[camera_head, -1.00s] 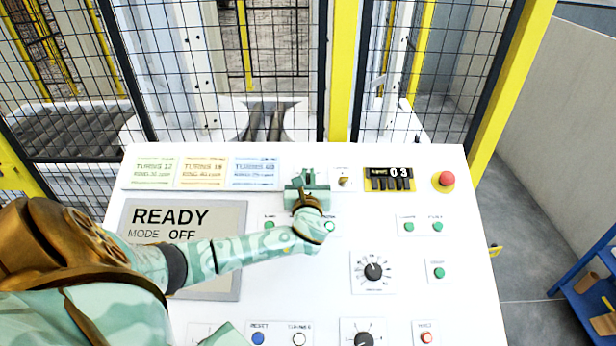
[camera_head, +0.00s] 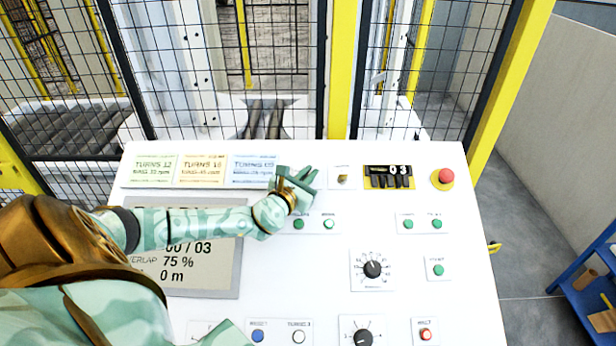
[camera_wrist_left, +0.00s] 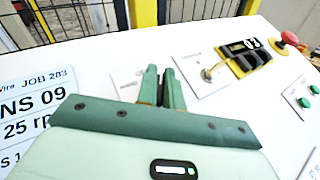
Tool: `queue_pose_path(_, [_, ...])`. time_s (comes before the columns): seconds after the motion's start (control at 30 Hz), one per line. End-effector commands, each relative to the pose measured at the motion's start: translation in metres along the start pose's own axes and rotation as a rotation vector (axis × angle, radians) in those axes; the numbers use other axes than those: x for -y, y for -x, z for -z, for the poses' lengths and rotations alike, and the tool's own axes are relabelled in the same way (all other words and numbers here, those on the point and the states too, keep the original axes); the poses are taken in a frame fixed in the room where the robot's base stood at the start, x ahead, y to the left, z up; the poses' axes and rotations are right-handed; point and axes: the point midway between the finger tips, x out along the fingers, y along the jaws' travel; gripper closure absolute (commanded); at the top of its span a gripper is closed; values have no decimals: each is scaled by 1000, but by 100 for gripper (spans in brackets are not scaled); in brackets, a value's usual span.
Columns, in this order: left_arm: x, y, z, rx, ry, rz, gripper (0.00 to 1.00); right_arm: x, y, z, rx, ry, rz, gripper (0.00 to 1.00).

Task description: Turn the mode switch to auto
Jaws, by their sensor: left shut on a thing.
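My left gripper (camera_head: 301,178) is over the upper part of the white control panel (camera_head: 320,295), right of the job cards. In the left wrist view its green fingers (camera_wrist_left: 160,78) are close together and point down at a white label plate (camera_wrist_left: 126,82). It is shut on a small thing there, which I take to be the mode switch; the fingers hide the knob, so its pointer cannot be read. The grey display (camera_head: 215,272) shows "00 / 03", "75 %" and "0 m"; my arm covers its upper lines. My right gripper is not in view.
A mesh fence (camera_head: 280,70) rises behind the panel.

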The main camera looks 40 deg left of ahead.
Motion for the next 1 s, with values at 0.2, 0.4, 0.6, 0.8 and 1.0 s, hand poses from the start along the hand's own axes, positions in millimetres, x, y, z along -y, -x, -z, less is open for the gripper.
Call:
queue_pose_path(0.2, [1, 0, 2, 2, -55, 117, 100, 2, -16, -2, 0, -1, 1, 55])
queue_pose_path(0.4, [1, 0, 1, 2, -82, 179, 100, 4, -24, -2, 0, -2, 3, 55])
queue_pose_path(0.6, [1, 0, 0, 2, -92, 204, 100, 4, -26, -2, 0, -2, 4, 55])
queue_pose_path(0.8, [1, 0, -1, 2, -92, 206, 100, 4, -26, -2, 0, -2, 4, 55])
queue_pose_path(1.0, [1, 0, -1, 2, -92, 206, 80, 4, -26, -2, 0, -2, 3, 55])
